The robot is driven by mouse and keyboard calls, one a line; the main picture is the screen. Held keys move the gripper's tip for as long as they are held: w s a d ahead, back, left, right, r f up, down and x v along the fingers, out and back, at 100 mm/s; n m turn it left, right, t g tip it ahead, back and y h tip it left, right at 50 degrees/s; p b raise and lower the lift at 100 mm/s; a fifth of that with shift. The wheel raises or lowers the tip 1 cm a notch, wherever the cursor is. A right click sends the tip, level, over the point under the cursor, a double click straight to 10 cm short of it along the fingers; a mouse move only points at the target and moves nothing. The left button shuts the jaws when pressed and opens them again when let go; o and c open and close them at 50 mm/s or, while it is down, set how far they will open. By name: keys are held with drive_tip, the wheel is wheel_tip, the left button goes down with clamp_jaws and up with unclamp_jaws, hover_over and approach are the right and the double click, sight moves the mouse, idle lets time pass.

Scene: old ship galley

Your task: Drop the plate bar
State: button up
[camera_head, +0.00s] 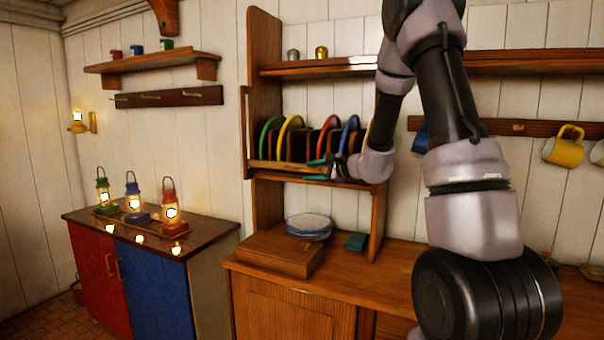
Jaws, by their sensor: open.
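The wooden plate rack (264,60) stands against the wall with several coloured plates upright in it: green (265,133), yellow (284,135), red (325,135) and blue (347,134). A light wooden bar (280,166) runs level, low across the front of the plates. It looks like the plate bar; its right part is hidden by my gripper. My gripper (316,170) is open in front of the rack, its teal fingertips at the bar's right part. I cannot tell whether they touch the bar.
Below are a counter (400,285), a wooden box (270,254), stacked plates (309,235) and a small green object (356,241). Mugs, one yellow (563,150), hang at right. Lit lanterns (170,208) stand on the left cabinet (215,230). My arm covers the middle right.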

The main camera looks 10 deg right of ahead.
drive_tip(key=v, duration=0.5)
drive_tip(key=s+a+r+n+g+y, duration=0.1)
drive_tip(key=s+a+r+n+g, duration=0.25)
drive_tip(key=s, duration=0.45)
drive_tip(key=s+a+r+n+g, duration=0.3)
drive_tip(key=s+a+r+n, duration=0.15)
drive_tip(key=s, duration=0.35)
drive_tip(key=s+d+n+h, duration=0.2)
drive_tip(key=s+d+h, duration=0.2)
drive_tip(key=s, duration=0.4)
drive_tip(key=s+d+r+n+h, duration=0.1)
drive_tip(key=s+d+n+h, duration=0.2)
drive_tip(key=s, duration=0.5)
drive_tip(key=shift+d+r+t+h, duration=0.25)
drive_tip(key=shift+d+t+h, duration=0.2)
drive_tip(key=shift+d+h, duration=0.1)
drive_tip(key=shift+d, duration=0.1)
